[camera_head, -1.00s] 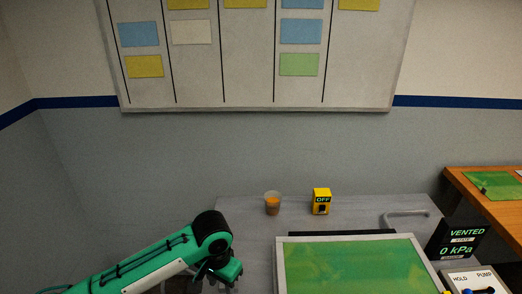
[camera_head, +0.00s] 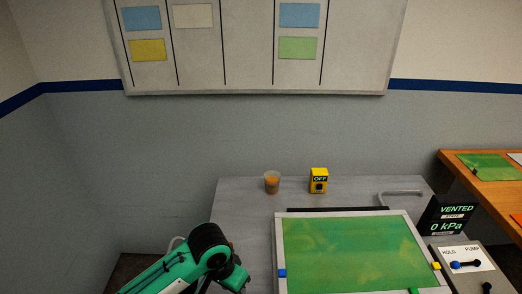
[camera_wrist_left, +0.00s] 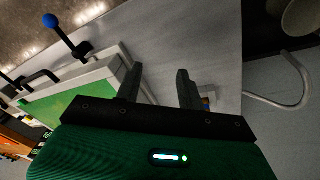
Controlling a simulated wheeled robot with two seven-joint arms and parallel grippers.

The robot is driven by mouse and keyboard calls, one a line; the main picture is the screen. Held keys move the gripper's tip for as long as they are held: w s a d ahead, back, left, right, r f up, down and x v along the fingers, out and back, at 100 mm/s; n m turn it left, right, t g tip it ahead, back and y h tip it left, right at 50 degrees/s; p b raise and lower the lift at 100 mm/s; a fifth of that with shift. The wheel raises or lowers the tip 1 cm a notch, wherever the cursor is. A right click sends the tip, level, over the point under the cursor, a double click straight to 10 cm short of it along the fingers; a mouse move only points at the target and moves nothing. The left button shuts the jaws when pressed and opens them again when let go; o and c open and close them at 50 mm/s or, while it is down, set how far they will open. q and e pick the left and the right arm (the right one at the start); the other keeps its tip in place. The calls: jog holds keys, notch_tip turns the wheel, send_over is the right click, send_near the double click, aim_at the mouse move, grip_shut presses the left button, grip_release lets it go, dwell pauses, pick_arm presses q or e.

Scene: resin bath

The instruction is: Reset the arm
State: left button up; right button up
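My left arm (camera_head: 172,268) is green and comes in from the lower left in the head view. Its hand hangs over the left part of the grey table, left of the framed green panel. In the left wrist view my left gripper (camera_wrist_left: 158,80) has its two dark fingers apart, with nothing between them. The green panel (camera_head: 350,250) lies in a pale frame; part of it also shows in the left wrist view (camera_wrist_left: 60,108). My right arm and gripper are in neither view.
On the grey table (camera_head: 240,205) stand a cup with orange-brown contents (camera_head: 272,183) and a yellow box reading OFF (camera_head: 319,181). A display (camera_head: 452,219) reads VENTED, 0 kPa, above a HOLD/PUMP switch panel (camera_head: 462,255). A wooden table (camera_head: 452,166) stands at right.

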pick_arm(q)
jog(key=s+a+f+n+t+y, duration=0.1)
jog(key=s+a+f+n+t, duration=0.15)
jog(key=s+a, duration=0.6)
jog(key=s+a+f+n+t+y, duration=0.1)
jog(key=s+a+f+n, duration=0.15)
jog(key=s+a, duration=0.65)
notch_tip(320, 180, down, 31)
jog(key=s+d+g, duration=0.1)
jog(key=d+g, duration=0.1)
jog(key=s+a+f, duration=0.2)
jog(key=s+f, duration=0.7)
jog(key=f, duration=0.1)
jog(key=s+a+f+m+g, duration=0.1)
jog(key=s+f, duration=0.8)
jog(key=s, duration=0.1)
jog(key=shift+s+a+f, duration=0.15)
jog(key=shift+a+f, duration=0.2)
jog(key=shift+f, duration=0.05)
